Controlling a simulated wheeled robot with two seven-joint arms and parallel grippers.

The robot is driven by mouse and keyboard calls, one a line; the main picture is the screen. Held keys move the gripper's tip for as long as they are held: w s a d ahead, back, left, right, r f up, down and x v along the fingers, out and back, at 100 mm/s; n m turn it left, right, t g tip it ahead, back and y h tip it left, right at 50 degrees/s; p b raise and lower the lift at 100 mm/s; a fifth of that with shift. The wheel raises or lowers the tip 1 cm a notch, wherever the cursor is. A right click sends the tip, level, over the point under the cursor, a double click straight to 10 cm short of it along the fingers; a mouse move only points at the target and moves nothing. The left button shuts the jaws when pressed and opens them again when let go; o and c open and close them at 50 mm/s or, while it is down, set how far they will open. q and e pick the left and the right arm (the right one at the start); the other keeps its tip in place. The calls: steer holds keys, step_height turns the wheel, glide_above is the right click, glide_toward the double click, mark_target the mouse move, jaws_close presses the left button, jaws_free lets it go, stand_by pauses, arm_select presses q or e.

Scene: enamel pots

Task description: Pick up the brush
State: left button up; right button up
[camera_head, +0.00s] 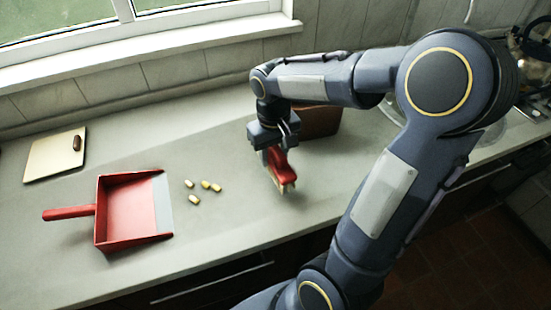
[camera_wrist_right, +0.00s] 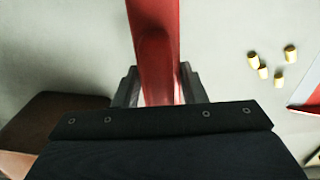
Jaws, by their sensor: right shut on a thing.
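The red brush (camera_head: 281,171) with pale bristles is in the middle of the grey counter in the head view. My right gripper (camera_head: 274,150) comes down on it from above and is shut on it. In the right wrist view the red brush (camera_wrist_right: 155,50) runs up between the two dark fingers of the right gripper (camera_wrist_right: 158,85). Whether the bristles touch the counter I cannot tell. My left gripper is not in view.
A red dustpan (camera_head: 130,208) lies left on the counter (camera_head: 225,235). Several yellowish pieces (camera_head: 205,185) lie beside its lip. A cutting board (camera_head: 50,158) with a small brown object (camera_head: 77,143) is at far left. A brown box-like object (camera_head: 318,121) stands behind the brush.

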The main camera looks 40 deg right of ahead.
steer(key=s+a+r, duration=0.7)
steer(key=a+r, duration=0.1)
steer(key=a, duration=0.3)
steer(key=shift+s+r+b, duration=0.2)
steer(key=shift+r+b, duration=0.1)
steer(key=shift+r, duration=0.1)
